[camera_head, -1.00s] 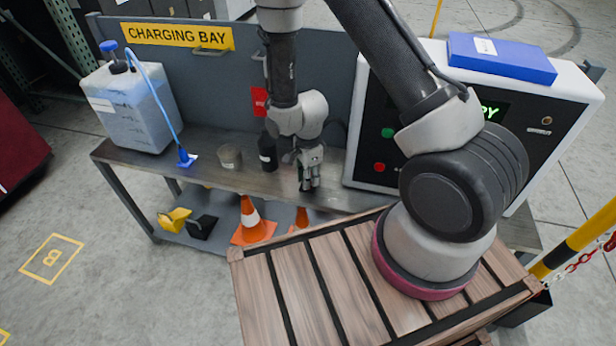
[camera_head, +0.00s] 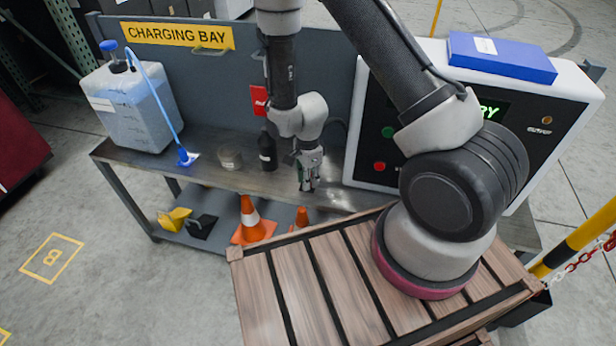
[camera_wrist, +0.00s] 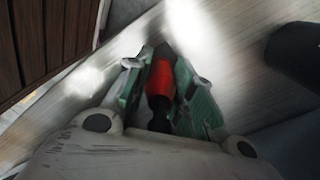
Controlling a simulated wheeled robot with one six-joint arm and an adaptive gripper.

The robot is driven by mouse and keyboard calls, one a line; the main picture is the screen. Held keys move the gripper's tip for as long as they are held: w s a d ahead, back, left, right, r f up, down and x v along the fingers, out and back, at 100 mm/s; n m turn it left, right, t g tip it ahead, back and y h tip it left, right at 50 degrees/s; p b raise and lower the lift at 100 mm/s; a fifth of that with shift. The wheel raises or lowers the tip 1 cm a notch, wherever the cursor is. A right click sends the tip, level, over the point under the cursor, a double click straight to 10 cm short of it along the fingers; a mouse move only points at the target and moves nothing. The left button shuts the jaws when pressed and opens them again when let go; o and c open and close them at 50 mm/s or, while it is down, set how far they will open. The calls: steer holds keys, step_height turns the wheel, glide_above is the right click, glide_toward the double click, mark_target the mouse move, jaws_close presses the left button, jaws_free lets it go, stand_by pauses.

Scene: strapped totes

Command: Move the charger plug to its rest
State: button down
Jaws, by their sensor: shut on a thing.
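My gripper (camera_head: 308,182) hangs just above the front part of the grey bench, left of the white charger cabinet (camera_head: 362,135). In the wrist view my gripper (camera_wrist: 162,78) has its green-padded fingers shut on a red and black piece, which I take for the charger plug (camera_wrist: 161,77). The plug lies between the fingers with its dark tip beyond them. In the head view the fingers mostly hide it. I cannot make out the plug's rest in either view.
Orange cones (camera_head: 252,222) stand on the lower shelf. A slatted wooden crate (camera_head: 300,285) is in front.

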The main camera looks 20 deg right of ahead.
steer(key=shift+f, duration=0.2)
steer(key=c, duration=1.1)
jaws_free()
steer(key=shift+c, duration=0.2)
step_height(320, 180, up, 12)
